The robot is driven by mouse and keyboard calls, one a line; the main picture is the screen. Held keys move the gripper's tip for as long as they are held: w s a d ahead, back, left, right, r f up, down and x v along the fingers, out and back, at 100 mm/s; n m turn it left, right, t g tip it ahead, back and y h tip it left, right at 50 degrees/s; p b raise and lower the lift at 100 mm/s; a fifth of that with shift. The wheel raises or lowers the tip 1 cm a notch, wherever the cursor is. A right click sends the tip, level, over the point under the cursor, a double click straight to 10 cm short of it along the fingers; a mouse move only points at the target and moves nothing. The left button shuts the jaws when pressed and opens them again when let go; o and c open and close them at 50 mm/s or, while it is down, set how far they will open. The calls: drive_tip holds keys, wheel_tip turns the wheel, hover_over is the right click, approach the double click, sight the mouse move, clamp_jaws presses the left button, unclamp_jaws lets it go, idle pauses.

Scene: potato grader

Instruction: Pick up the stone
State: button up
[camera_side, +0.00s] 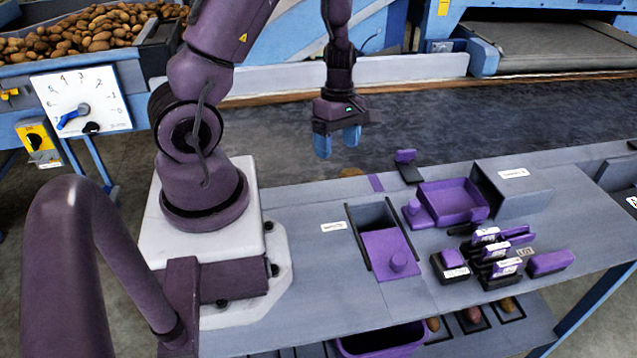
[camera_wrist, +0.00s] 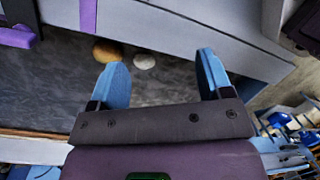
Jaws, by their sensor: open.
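My gripper (camera_side: 337,148) is open and empty, with its blue fingers pointing down above the dark belt (camera_side: 440,115). In the wrist view my gripper (camera_wrist: 163,62) shows its two fingers well apart. A small pale, whitish lump (camera_wrist: 144,61), which looks like the stone, lies on the belt and appears between the fingertips in that view. A larger tan, potato-like lump (camera_wrist: 107,50) lies just left of it, near the left fingertip. In the side view a tan lump (camera_side: 351,172) lies at the belt's near edge, below the fingers. I cannot make out the pale lump there.
The grey bench (camera_side: 330,265) borders the belt. It carries a purple tray (camera_side: 452,203), a grey box (camera_side: 513,188), a purple sliding lid (camera_side: 388,255) and small labelled blocks. A dial panel (camera_side: 82,101) and a bin of potatoes (camera_side: 90,35) stand at the left. The belt is mostly clear.

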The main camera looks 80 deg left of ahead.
drive_tip(key=s+a+f+n+y, duration=0.1)
drive_tip(key=s+a+f+n, duration=0.1)
drive_tip(key=a+f+n, duration=0.5)
drive_tip(key=n+y, duration=0.2)
drive_tip(key=n, duration=0.7)
hover_over(321, 177)
drive_tip(key=f, duration=0.4)
drive_tip(key=d+f, duration=0.1)
drive_tip(key=shift+f, duration=0.4)
drive_tip(key=shift+a+f, duration=0.15)
drive_tip(key=shift+f, duration=0.8)
drive_tip(key=shift+a+f, duration=0.2)
drive_tip(key=shift+f, duration=0.75)
drive_tip(key=shift+a+f, duration=0.15)
drive_tip(key=shift+f, duration=0.8)
drive_tip(key=c, duration=1.1)
drive_tip(key=shift+o, duration=0.2)
drive_tip(key=shift+r, duration=0.1)
